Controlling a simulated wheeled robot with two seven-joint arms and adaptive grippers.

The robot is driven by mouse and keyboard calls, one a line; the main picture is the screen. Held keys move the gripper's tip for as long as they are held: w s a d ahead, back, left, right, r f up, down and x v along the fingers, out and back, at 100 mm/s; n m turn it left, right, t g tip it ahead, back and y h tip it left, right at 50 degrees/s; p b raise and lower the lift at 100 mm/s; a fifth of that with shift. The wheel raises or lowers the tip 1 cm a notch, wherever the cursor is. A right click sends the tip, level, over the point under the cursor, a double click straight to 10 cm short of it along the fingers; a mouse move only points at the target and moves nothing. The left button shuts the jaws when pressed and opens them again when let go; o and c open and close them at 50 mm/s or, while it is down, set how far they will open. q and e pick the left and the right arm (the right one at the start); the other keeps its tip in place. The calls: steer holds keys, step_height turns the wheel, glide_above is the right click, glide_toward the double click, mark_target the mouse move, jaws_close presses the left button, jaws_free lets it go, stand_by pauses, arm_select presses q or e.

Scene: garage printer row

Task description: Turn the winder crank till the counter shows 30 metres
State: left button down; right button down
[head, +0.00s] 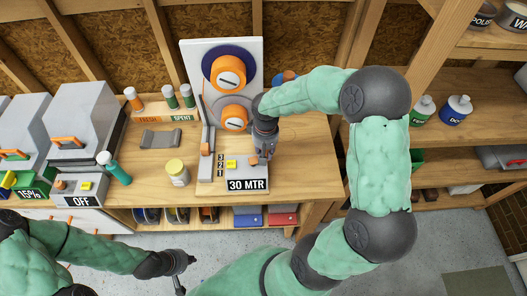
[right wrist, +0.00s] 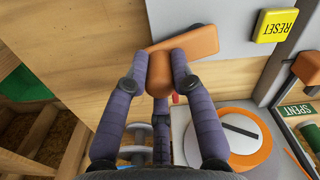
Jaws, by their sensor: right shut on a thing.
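The winder (head: 252,60) stands on the bench with a dark blue and orange spool above an orange and white disc. A label reading 30 MTR (head: 249,184) is on its front. My right gripper (head: 265,155) is at the right side of the winder. In the right wrist view its fingers are shut around the knob (right wrist: 160,72) of the orange crank (right wrist: 190,42). The head view mostly hides the crank behind the gripper. I cannot make out a counter reading. My left gripper (head: 181,272) hangs in front of the bench, away from the winder; its finger opening is unclear.
Bottles (head: 456,109) are on the right shelf. The bench right of the winder (head: 312,165) is clear.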

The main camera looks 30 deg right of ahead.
mark_target(266, 154)
steer(key=shift+s+a+m+b, duration=0.1)
steer(key=shift+s+m+b, duration=0.2)
steer(key=shift+m, duration=0.4)
steer(key=shift+s+a+m+b, duration=0.1)
steer(key=shift+s+m+b, duration=0.2)
steer(key=shift+m, duration=0.4)
steer(key=c, duration=1)
jaws_free()
steer(key=shift+c, duration=0.2)
steer(key=shift+r, duration=0.1)
step_height(266, 154, up, 12)
steer(key=shift+f, duration=0.2)
